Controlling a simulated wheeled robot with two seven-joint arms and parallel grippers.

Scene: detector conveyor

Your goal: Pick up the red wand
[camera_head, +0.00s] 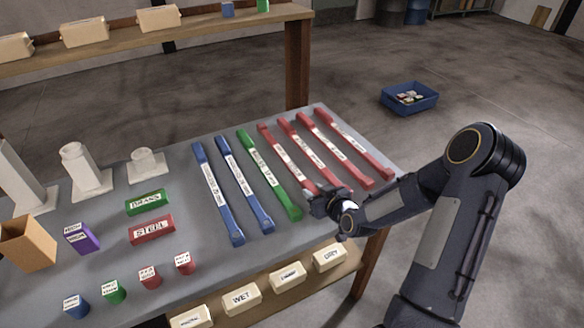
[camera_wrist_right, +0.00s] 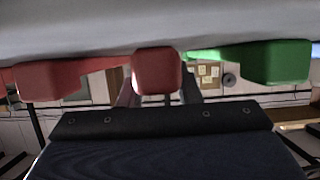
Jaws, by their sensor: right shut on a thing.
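Several red wands lie side by side on the grey table. The leftmost red wand (camera_head: 283,154) lies beside the green wand (camera_head: 265,170). My right gripper (camera_head: 321,203) is at the near end of this leftmost red wand. In the right wrist view, the red wand's end (camera_wrist_right: 158,72) sits between the two fingers of my right gripper (camera_wrist_right: 158,90), which is shut on it. The green wand's end (camera_wrist_right: 277,62) and another red wand's end (camera_wrist_right: 52,80) flank it, apart from the fingers. The wand appears still at table level. My left gripper is out of view.
Two blue wands (camera_head: 217,190) lie left of the green one. Labelled blocks, small cups and white stands fill the left of the table (camera_head: 190,265). Labelled boxes (camera_head: 241,298) sit on a lower shelf. A blue bin (camera_head: 409,98) stands on the floor behind.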

